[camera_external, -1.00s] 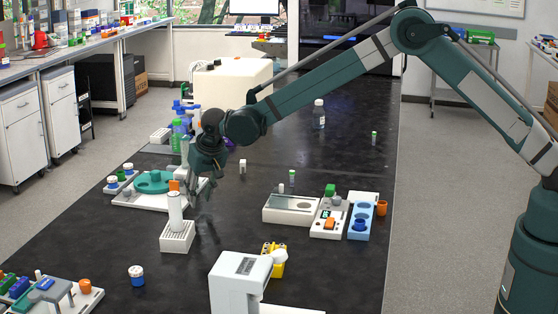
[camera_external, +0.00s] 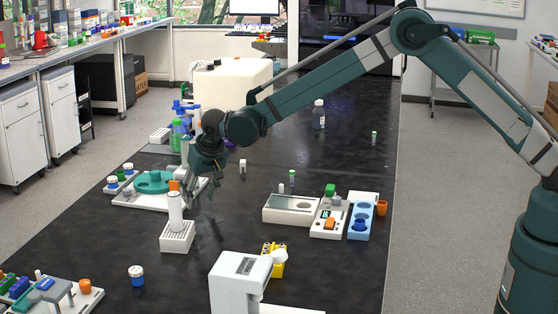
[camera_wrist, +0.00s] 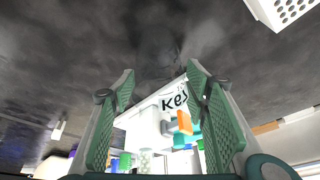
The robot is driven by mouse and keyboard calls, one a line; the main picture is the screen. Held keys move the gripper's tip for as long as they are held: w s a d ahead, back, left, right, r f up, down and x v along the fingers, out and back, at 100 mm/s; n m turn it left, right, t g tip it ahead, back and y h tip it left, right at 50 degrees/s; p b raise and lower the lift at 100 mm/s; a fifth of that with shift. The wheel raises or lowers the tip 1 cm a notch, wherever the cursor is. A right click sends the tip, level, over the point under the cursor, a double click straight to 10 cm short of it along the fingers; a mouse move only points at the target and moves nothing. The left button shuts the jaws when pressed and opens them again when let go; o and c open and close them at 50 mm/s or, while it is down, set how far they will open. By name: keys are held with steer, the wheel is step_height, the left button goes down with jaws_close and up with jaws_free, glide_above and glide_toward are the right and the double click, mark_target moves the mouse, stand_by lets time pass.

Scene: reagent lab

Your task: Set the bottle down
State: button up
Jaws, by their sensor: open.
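My gripper (camera_external: 202,189) is over the dark bench beside a white rack, with its fingers apart. In the wrist view my gripper (camera_wrist: 161,74) has two green finger pads spread wide, and nothing is held between them. A clear bottle with a white cap (camera_external: 318,116) stands upright farther back on the bench, well apart from my gripper. A small white-capped bottle with a blue band (camera_external: 136,275) stands at the front left. Green bottles (camera_external: 177,135) stand behind my gripper to the left. I cannot tell which bottle the task means.
The white rack (camera_external: 177,238) holds an upright white cylinder (camera_external: 175,208) close to my gripper. A white tray with a teal round device (camera_external: 154,182) is to the left. White and blue block holders (camera_external: 360,218) stand to the right. The bench between is mostly clear.

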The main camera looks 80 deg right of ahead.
mark_target(203, 180)
steer(key=shift+p+v, duration=0.35)
steer(key=shift+v, duration=5.7)
steer(key=shift+r, duration=0.1)
steer(key=shift+s+r, duration=0.2)
steer(key=shift+r, duration=0.05)
steer(key=s+a+r+n+t, duration=0.1)
steer(key=s+r+n, duration=0.1)
steer(key=s+r, duration=0.75)
steer(key=s+a+r+n+y, duration=0.15)
steer(key=s+r, duration=0.45)
steer(key=s, duration=0.6)
steer(key=s+a+r+n+t, duration=0.1)
steer(key=s+a+r, duration=0.1)
steer(key=s+r, duration=0.65)
steer(key=s+a+n, duration=0.1)
steer(key=s+n, duration=0.1)
steer(key=s, duration=1.8)
steer(key=s+f, duration=0.2)
steer(key=s, duration=0.3)
steer(key=s+a+f+n+t, duration=0.1)
steer(key=s+f, duration=0.2)
steer(key=s, duration=0.3)
steer(key=s+a+f+n+y, duration=0.1)
steer(key=s+f, duration=0.1)
steer(key=s, duration=0.4)
steer(key=shift+f+t, duration=0.2)
steer(key=shift+t, duration=0.1)
